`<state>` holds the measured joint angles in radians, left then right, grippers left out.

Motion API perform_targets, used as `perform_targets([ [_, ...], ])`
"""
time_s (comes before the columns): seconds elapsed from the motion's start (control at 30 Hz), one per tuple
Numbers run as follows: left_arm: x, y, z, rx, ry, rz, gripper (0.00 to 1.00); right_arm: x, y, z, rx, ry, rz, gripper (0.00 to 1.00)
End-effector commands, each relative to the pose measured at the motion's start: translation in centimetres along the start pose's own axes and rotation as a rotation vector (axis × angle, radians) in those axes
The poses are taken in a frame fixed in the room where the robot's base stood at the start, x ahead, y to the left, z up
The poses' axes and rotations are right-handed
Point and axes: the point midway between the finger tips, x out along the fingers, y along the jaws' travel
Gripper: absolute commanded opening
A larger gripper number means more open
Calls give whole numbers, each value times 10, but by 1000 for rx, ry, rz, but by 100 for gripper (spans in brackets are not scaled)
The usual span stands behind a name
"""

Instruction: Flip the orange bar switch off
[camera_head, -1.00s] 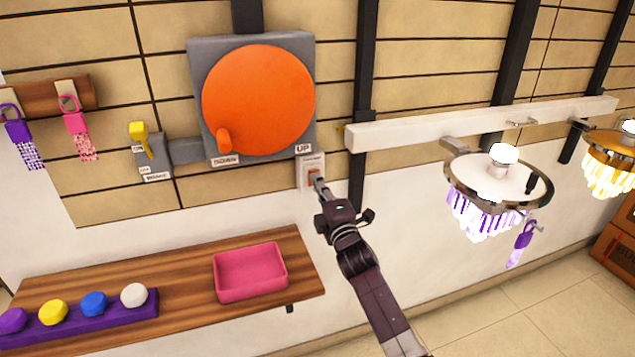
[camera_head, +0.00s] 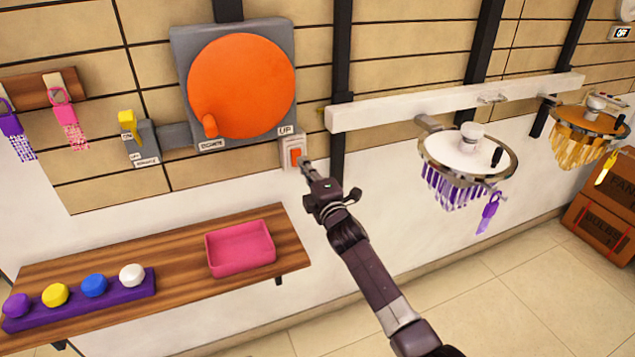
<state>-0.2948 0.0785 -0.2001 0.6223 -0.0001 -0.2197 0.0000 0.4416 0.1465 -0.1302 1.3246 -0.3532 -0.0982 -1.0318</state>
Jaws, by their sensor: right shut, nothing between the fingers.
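The orange bar switch (camera_head: 296,157) sits on a small white plate on the wall, under the "UP" label and below right of a big orange disc. My right gripper (camera_head: 305,164) is shut and empty, with its tip just right of and below the switch. I cannot tell whether it touches the plate. The purple-beaded chandelier (camera_head: 466,152) and the amber-beaded chandelier (camera_head: 585,134) hang at the right with their bulbs unlit. My left gripper is not in view.
The orange disc (camera_head: 242,85) is on a grey wall box. A yellow lever (camera_head: 128,122) is to its left. A wooden shelf (camera_head: 170,243) below holds a pink tray (camera_head: 240,262) and a purple strip of coloured knobs. A white rail (camera_head: 400,113) juts out at right.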

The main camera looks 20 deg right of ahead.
Motion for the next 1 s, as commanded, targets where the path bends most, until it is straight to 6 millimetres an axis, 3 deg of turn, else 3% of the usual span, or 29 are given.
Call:
perform_targets([
  [0.23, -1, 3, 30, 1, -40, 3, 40, -22, 5, 0, -3, 1, 1, 0],
  [0.33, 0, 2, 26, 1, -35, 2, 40, -34, 7, 0, -3, 1, 0, 0],
  [0.57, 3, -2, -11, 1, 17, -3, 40, -66, 15, 0, -3, 1, 0, 0],
  [0.8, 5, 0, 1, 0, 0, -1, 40, -90, 22, 0, -2, 1, 1, 0],
  [1.0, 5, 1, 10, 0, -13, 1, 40, -97, 25, 0, -1, 0, 0, 0],
])
